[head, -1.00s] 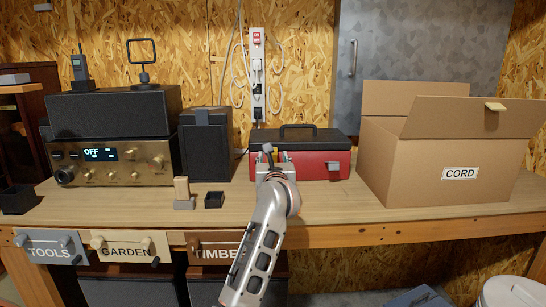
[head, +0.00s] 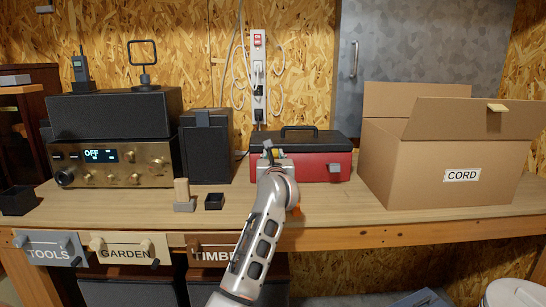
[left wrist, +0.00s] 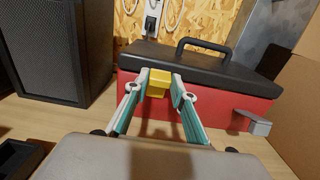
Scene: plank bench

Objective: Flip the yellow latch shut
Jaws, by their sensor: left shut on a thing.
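The red toolbox (head: 318,166) with a black lid (head: 310,142) and handle stands at the back of the bench. The yellow latch (left wrist: 158,83) is on its front, towards the left, in the left wrist view. My left gripper (left wrist: 157,92) is shut on this latch, one finger on each side. In the head view my left gripper (head: 269,155) is at the toolbox's left front, and I cannot make out the latch behind it. A grey latch (head: 334,168) sticks out from the front further right; it also shows in the left wrist view (left wrist: 254,122). My right gripper is not in view.
A cardboard box (head: 425,170) marked CORD stands right of the toolbox. A black speaker (head: 206,150) stands to the left, with a brass-fronted radio (head: 110,163) beyond it.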

